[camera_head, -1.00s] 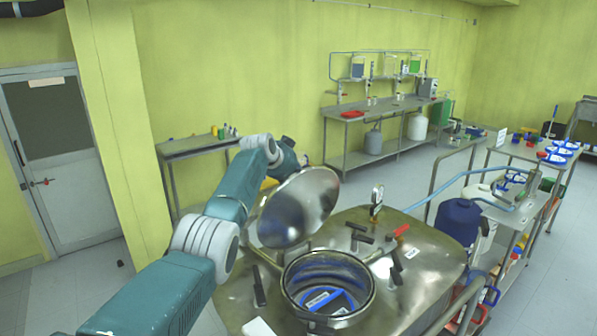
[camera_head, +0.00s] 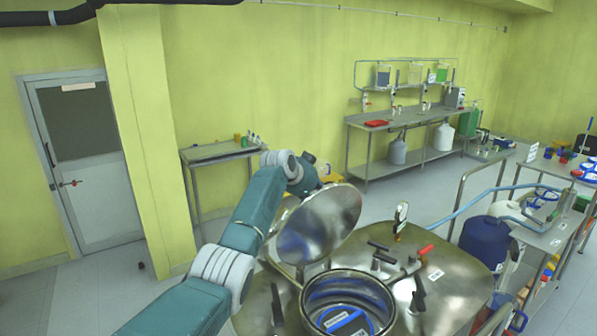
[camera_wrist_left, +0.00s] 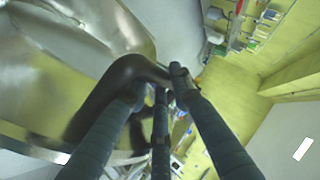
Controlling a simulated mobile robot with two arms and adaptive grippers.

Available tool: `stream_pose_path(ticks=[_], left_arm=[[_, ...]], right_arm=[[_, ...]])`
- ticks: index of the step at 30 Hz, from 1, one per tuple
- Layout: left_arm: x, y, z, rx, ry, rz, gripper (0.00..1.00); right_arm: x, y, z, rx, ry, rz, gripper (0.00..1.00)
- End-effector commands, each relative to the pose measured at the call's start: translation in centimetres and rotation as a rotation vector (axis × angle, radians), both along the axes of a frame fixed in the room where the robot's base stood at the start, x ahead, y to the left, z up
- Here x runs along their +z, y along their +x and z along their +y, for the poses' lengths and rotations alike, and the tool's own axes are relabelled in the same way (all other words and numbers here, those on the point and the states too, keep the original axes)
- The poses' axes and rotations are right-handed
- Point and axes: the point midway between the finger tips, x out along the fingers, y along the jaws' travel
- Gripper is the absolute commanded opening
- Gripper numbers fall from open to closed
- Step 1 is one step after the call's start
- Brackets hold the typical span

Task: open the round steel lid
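The round steel lid (camera_head: 320,224) stands steeply tilted up, clear of the round opening (camera_head: 348,302) of the steel vessel. Blue and a white label show inside the opening. My left arm comes in from the left and reaches behind the lid; its gripper is hidden there in the head view. In the left wrist view, the dark fingers of my left gripper (camera_wrist_left: 157,95) are at a dark curved handle (camera_wrist_left: 118,78) beside the shiny lid (camera_wrist_left: 65,45). I cannot tell whether they are closed on it. My right gripper is not in view.
The vessel top (camera_head: 455,292) carries black clamps, a red-handled valve (camera_head: 425,250) and a gauge (camera_head: 400,216). A blue container (camera_head: 485,243) and a steel cart stand to the right. A small table (camera_head: 220,151) stands behind my arm. Open floor lies by the door (camera_head: 90,170).

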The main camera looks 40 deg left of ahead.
Motion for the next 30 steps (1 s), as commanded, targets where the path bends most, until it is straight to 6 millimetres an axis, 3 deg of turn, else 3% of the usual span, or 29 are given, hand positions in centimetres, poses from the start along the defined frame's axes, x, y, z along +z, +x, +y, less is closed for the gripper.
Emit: stream_pose_path(ticks=[1, 30], left_arm=[[0.6, -0.8, 1.7, 0.013, 0.036, 0.007, 0.30], [6.1, -5.1, 3.1, 0.012, 0.025, -0.004, 0.30]], right_arm=[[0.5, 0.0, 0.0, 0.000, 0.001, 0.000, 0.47], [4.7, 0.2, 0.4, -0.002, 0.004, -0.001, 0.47]])
